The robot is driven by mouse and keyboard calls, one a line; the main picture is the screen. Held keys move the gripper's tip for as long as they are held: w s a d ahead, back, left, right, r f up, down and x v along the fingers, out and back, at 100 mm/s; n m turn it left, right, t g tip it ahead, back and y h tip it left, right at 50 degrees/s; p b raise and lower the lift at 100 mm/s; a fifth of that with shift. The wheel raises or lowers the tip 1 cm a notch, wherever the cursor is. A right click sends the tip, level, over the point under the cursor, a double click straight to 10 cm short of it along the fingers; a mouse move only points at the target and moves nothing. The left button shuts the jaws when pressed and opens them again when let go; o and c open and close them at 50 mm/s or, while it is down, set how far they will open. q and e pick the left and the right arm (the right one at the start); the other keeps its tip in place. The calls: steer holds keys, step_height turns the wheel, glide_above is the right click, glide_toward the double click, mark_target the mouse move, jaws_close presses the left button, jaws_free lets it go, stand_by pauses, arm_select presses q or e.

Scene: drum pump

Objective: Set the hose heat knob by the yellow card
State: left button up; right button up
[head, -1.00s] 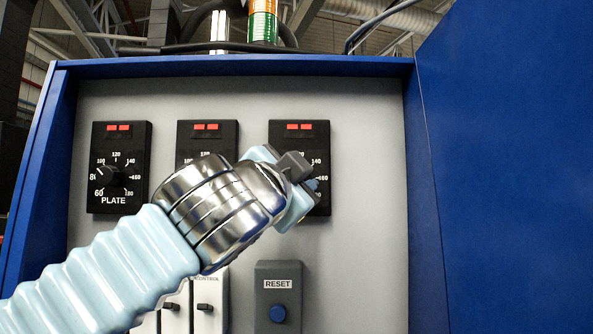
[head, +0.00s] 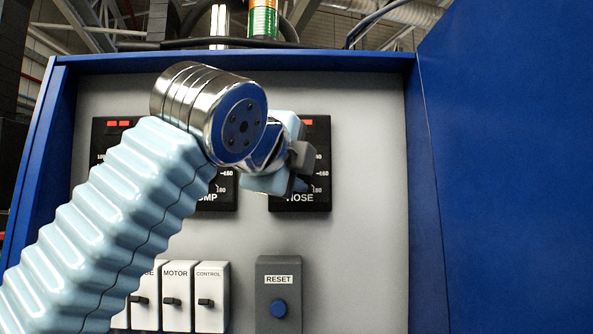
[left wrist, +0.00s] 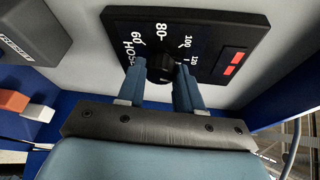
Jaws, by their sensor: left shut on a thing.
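The black HOSE heat panel (head: 320,190) is on the grey cabinet wall, right of the other two dials, partly covered by my left gripper (head: 299,160). In the left wrist view the same panel (left wrist: 215,30) shows its scale numbers and two red readout windows. Its black knob (left wrist: 160,67) lies between the two blue fingers of my left gripper (left wrist: 160,80), which is shut on it. The knob's pointer is hidden, so its setting cannot be read. No yellow card is visible in either view. My right gripper is not in view.
The PLATE panel (head: 107,135) and PUMP panel (head: 222,202) are mostly behind my left arm. Below are a grey RESET box (head: 279,265) with a blue button and several white switches, including MOTOR (head: 176,290). A blue cabinet side (head: 510,170) stands close at the right.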

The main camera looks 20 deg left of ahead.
arm_select(q)
steer(key=m, duration=0.1)
steer(key=m+g, duration=0.1)
steer(key=m, duration=0.1)
steer(key=shift+d+g+y, duration=0.2)
steer(key=shift+g+y, duration=0.1)
steer(key=shift+y, duration=0.1)
steer(key=shift+m+y, duration=0.3)
steer(key=shift+m, duration=0.1)
stand_by(0.3)
steer(key=o, duration=1)
steer(key=shift+a, duration=0.1)
